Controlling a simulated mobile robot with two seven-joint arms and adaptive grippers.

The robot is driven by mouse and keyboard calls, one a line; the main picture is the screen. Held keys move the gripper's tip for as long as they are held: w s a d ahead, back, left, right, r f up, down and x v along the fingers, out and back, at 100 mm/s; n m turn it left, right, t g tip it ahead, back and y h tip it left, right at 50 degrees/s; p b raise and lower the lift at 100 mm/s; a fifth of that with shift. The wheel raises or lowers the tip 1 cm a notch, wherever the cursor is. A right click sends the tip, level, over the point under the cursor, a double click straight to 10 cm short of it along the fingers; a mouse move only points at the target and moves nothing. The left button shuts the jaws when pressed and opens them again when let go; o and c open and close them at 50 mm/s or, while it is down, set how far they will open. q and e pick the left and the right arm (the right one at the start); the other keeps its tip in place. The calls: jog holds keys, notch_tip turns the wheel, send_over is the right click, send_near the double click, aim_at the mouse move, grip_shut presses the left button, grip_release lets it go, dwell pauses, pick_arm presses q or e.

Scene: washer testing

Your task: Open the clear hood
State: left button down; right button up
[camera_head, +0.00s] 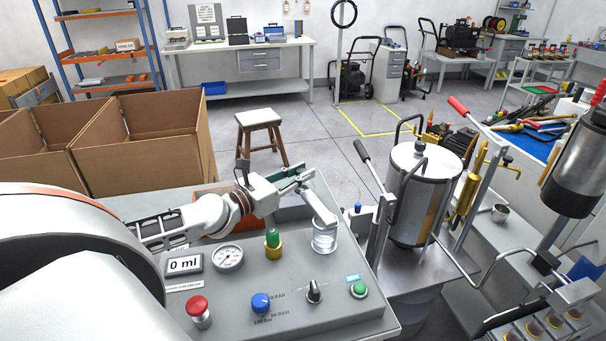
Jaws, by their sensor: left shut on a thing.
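A grey test bench (240,310) stands in front of me. My left arm reaches in from the left over its back edge. My left gripper (294,186) is shut at a green-tinted edge, which looks like part of the clear hood (290,172). The hood's outline is hard to make out, and my gripper hides part of it. A clear ribbed cylinder (324,236) stands on the bench just below and right of the gripper, under a white arm-like part. My right gripper is not in view.
A steel tank (418,190) with a lever stands close right. Cardboard boxes (140,140) and a stool (259,118) are behind.

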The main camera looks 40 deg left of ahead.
pick_arm(q)
jog(key=shift+f, duration=0.1)
jog(key=c, duration=1.8)
grip_release()
jog(key=shift+s+a, duration=0.35)
jog(key=shift+s, duration=1.65)
jog(key=shift+s+a, duration=0.35)
jog(key=shift+s, duration=1.6)
jog(key=shift+s+a, duration=0.35)
jog(key=shift+s, duration=1.65)
